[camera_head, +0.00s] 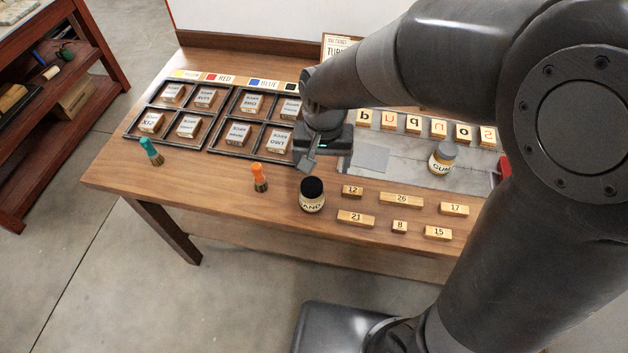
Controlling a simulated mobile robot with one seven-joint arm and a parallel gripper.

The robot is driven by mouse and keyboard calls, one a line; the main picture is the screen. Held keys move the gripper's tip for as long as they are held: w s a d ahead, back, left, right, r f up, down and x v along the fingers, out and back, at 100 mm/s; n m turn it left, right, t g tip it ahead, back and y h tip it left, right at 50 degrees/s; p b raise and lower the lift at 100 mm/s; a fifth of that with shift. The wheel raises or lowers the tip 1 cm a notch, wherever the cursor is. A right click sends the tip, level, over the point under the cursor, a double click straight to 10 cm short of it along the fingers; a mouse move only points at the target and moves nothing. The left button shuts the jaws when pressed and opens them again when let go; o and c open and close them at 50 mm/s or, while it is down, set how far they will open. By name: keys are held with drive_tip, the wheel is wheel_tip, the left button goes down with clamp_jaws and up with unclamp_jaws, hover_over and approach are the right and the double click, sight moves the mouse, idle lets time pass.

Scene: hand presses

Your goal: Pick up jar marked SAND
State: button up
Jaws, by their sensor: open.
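The jar marked SAND (312,195) stands upright near the front edge of the wooden table. It has a black lid and a pale label, partly turned, with "AND" readable. My gripper (307,163) is above and behind the jar, pointing down, apart from it. One finger shows clearly and the other is mostly hidden. Nothing shows between the fingers.
An orange-handled brush (260,178) stands left of the SAND jar, a teal brush (151,151) further left. Numbered wooden blocks (356,218) lie close on its right. Divided trays (208,118) with labelled blocks lie behind. The table's front edge (250,226) is near the jar.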

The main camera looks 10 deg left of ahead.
sight(311, 183)
drive_tip(key=shift+s+a+f, duration=0.2)
drive_tip(key=shift+a+f, duration=0.8)
wheel_tip(311, 183, down, 5)
drive_tip(key=shift+s+a+r, duration=0.1)
drive_tip(key=shift+r, duration=0.05)
drive_tip(key=shift+s+f, duration=0.15)
drive_tip(key=shift+f, duration=1.4)
drive_tip(key=shift+s+f, duration=0.1)
drive_tip(key=shift+f, duration=1.45)
drive_tip(key=shift+c, duration=0.4)
drive_tip(key=c, duration=1.1)
drive_tip(key=shift+r, duration=0.1)
